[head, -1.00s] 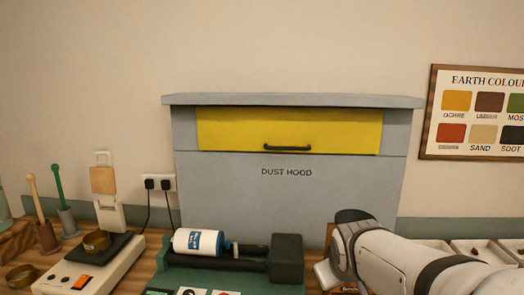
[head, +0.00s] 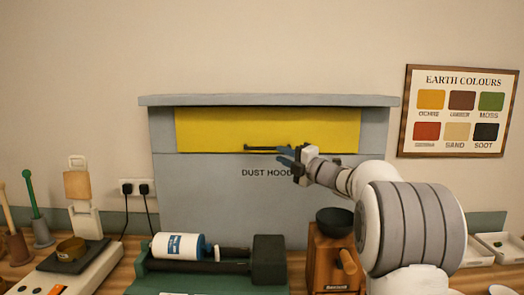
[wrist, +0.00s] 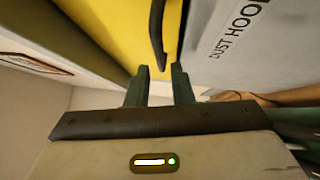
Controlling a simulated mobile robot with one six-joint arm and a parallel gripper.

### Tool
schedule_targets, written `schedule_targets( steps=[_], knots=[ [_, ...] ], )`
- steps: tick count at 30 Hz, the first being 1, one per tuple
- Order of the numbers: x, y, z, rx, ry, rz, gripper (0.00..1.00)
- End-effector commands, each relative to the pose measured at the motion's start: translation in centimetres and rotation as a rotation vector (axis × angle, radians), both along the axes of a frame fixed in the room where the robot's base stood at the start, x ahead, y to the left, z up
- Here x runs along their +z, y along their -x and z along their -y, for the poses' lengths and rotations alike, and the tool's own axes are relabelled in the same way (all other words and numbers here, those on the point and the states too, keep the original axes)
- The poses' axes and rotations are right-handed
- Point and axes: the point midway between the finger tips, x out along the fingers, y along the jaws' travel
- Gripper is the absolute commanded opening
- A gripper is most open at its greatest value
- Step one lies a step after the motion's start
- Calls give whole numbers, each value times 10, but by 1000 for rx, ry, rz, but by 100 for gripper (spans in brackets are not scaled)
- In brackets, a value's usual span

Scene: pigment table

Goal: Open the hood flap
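The yellow hood flap (head: 220,128) fills the upper front of the grey dust hood (head: 200,195) and lies flush in its frame, closed. A dark bar handle (head: 262,148) runs along its lower edge. My gripper (head: 285,156) is at the right end of the handle in the head view, its fingers pointing at it. In the wrist view the fingers of my gripper (wrist: 163,85) are apart with nothing between them. The handle (wrist: 157,35) shows just beyond the fingertips, in front of the yellow flap (wrist: 105,30).
A green roller machine (head: 200,270) with a white jar stands below the hood. A wooden grinder (head: 330,258) with a dark bowl stands to its right, beneath my arm. A scale (head: 65,270) is at left. A colour chart (head: 458,112) hangs at right. The air before the flap is clear.

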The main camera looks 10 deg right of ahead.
Motion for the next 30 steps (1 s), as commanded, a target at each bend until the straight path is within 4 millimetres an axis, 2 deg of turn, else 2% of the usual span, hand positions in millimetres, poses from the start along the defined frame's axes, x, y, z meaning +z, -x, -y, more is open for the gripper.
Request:
schedule_targets(
  steps=[9,15,25,30],
  knots=[
    [7,-39,-28,5,2,-2,21],
    [10,-56,-39,2,1,-2,21],
    [10,-60,-40,-1,1,-2,21],
    [10,-59,-40,-1,1,-2,7]
  ],
)
